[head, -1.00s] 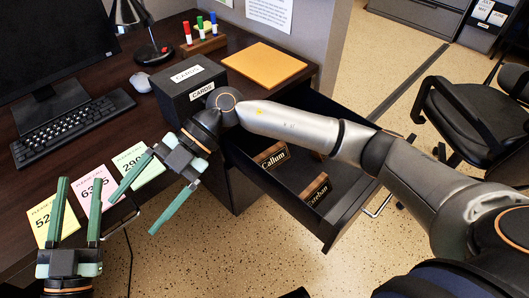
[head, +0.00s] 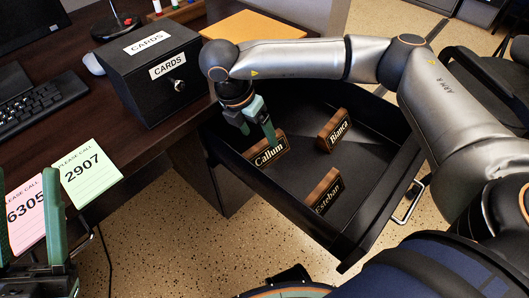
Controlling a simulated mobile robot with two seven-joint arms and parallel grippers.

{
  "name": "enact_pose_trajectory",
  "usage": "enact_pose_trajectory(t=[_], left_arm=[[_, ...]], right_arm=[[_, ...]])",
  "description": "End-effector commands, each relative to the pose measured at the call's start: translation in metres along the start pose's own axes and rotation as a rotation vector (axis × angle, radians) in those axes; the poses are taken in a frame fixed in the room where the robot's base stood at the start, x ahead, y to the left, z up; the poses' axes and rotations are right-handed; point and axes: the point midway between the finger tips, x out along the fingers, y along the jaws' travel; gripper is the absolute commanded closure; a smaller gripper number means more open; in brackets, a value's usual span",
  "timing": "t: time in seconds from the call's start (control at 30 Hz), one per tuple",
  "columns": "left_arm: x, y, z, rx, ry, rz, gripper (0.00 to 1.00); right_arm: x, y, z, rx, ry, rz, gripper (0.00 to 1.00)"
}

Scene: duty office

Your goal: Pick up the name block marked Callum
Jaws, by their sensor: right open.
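The Callum name block (head: 270,154), wooden with a dark face and light lettering, stands in the open drawer near its left wall. My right gripper (head: 258,132) is open, pointing down just above and behind the Callum block. One green finger overlaps the block's top in the picture; I cannot tell whether it touches. My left gripper (head: 29,215) is at the lower left edge, fingers apart and empty, in front of the desk cards.
The Bianca block (head: 334,131) and the Esteban block (head: 322,192) stand in the same drawer (head: 376,203). A black CARDS box (head: 149,79) stands on the desk left of my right gripper. Note cards (head: 88,174) lie on the desk. The drawer floor between blocks is clear.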

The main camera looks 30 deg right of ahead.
Motion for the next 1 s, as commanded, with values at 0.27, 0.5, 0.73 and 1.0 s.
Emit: enact_pose_trajectory(t=[0.27,0.5,0.73,1.0], left_arm=[[-0.006,0.003,0.007,-0.011,-0.003,0.001,0.50],[-0.016,0.009,0.018,-0.031,-0.011,0.000,0.50],[-0.016,0.009,0.017,-0.032,-0.012,0.006,0.50],[-0.016,0.010,0.017,-0.031,-0.011,0.009,0.50]], right_arm=[[0.022,0.000,-0.001,0.000,0.002,-0.001,0.15],[0.057,0.000,-0.002,0.000,0.002,-0.001,0.15],[0.059,0.000,-0.001,-0.001,0.003,0.001,0.15],[0.059,0.000,-0.001,-0.001,0.003,0.001,0.42]])
